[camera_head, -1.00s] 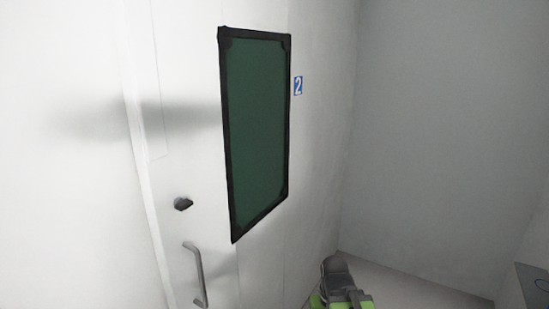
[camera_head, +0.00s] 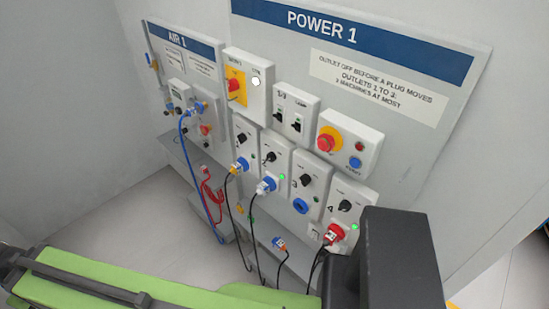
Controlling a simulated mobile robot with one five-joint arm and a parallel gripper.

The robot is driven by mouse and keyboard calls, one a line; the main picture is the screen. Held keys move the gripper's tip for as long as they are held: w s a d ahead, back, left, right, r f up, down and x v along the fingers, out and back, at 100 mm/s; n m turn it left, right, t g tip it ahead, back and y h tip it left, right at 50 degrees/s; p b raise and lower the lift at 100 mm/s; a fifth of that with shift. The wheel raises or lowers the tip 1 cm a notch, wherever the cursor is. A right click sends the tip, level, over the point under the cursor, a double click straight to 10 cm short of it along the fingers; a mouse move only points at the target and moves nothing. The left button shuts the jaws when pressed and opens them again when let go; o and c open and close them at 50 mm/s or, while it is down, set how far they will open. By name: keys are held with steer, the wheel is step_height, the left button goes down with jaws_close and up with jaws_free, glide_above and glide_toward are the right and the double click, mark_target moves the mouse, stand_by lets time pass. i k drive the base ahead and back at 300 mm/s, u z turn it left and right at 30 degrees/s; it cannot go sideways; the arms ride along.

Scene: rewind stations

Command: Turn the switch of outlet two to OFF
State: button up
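Outlet two (camera_head: 284,152) is a pale box in the lower row of the POWER 1 board, between outlets one and three. Its black rotary switch (camera_head: 270,157) is near the top of the box; its pointing direction is too small to read. Its green lamp (camera_head: 282,177) is lit. A blue and white plug (camera_head: 266,186) sits in its socket with a black cable hanging down. My green arm crosses the lower left, and a dark block, probably also mine, stands at the lower right. No gripper fingers can be made out, and nothing of mine touches the switch.
Outlet one (camera_head: 245,131), outlet three (camera_head: 315,165) and outlet four (camera_head: 350,191) flank it; four has a red plug. A red stop button (camera_head: 326,142) and two black switches (camera_head: 296,124) are above. The AIR 1 board (camera_head: 190,45) with hoses is left. Floor is clear at left.

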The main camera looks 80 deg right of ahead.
mark_target(271, 157)
steer(key=z, duration=4.25)
steer(key=i, duration=0.1)
steer(key=u, duration=1.9)
steer(key=k, duration=0.65)
steer(key=z, duration=0.25)
